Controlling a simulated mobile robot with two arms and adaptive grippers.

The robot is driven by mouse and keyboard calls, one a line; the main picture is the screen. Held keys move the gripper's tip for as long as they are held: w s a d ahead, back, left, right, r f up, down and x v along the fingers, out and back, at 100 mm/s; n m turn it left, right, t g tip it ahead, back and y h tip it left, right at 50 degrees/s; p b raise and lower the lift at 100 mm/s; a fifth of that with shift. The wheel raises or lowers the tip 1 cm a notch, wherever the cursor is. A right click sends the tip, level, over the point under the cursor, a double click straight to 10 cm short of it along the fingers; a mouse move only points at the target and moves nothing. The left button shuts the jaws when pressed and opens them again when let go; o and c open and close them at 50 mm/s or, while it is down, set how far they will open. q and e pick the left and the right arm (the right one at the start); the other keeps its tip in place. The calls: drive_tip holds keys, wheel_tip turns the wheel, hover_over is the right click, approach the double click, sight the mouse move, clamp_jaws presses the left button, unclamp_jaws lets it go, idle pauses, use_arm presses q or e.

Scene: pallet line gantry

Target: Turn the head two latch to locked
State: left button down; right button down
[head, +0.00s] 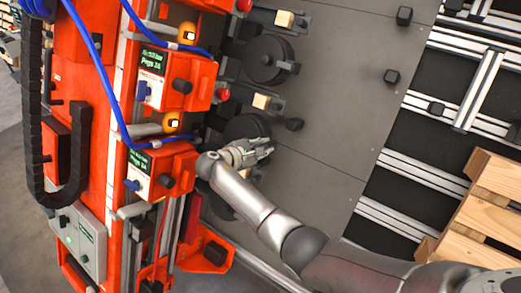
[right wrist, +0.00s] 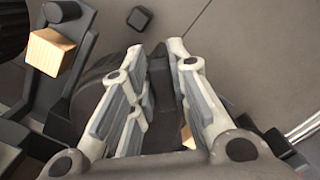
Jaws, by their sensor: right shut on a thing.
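My right gripper (head: 264,149) is at the lower dark round part (head: 245,127) beside the lower orange head (head: 180,160). It hides part of that round part. In the right wrist view its two fingers (right wrist: 168,62) are close on either side of a dark piece, which looks like the latch handle. The fingers cover most of that piece, so its locked or unlocked position cannot be told. A similar dark round part (head: 268,58) with a short lever shows above, by the upper orange head (head: 180,82). My left gripper is not in view.
A wooden block (right wrist: 52,52) on a dark bracket is close to the left of the fingers in the right wrist view. Blue hoses (head: 103,82) run along the orange gantry. A wooden pallet (head: 490,200) stands at right. The grey plate (head: 335,110) between is mostly clear.

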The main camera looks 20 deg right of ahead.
drive_tip(key=shift+s+f+m+g+b, duration=0.2)
drive_tip(key=shift+m+b, duration=0.55)
drive_tip(key=shift+m, duration=0.85)
drive_tip(key=shift+s+f+m+g+b, duration=0.15)
drive_tip(key=shift+m+b, duration=0.6)
drive_tip(key=shift+m, duration=0.85)
drive_tip(key=shift+s+f+m+g+b, duration=0.15)
drive_tip(key=shift+m+b, duration=0.6)
drive_tip(key=shift+m, duration=0.85)
drive_tip(key=shift+w, duration=0.1)
drive_tip(key=c, duration=1.4)
unclamp_jaws()
drive_tip(key=shift+o, duration=0.2)
drive_tip(key=shift+r, duration=0.1)
